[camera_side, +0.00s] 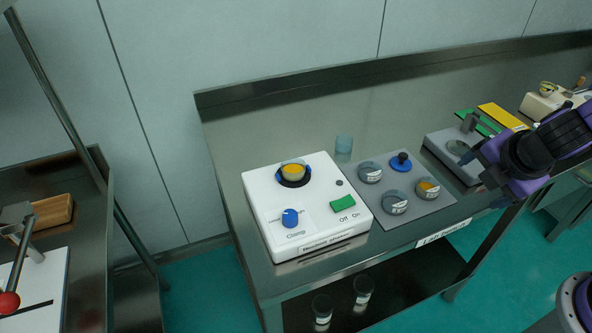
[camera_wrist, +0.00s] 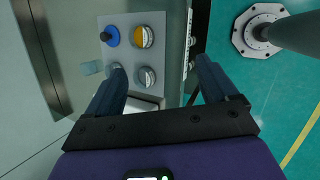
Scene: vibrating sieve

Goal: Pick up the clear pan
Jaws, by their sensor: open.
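Several round, clear-sided pans sit on a grey tray (camera_side: 412,213). One pan at the back left (camera_side: 370,172) and one at the front (camera_side: 394,202) look empty; another at the right (camera_side: 427,189) holds orange material. A clear bluish cylinder (camera_side: 343,147) stands behind the tray. I cannot tell which is the clear pan. My gripper (camera_wrist: 160,65) is open and empty, above the bench at the tray's right in the side view. In the wrist view the front pan (camera_wrist: 147,76) lies between the fingers, and the left finger partly hides the back-left pan.
A blue knobbed piece (camera_side: 401,161) sits on the tray. The white sieve shaker (camera_side: 310,230) stands left of it, bearing a pan with orange material (camera_side: 292,170). A grey device (camera_side: 452,158) and green and yellow items (camera_side: 500,117) lie to the right.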

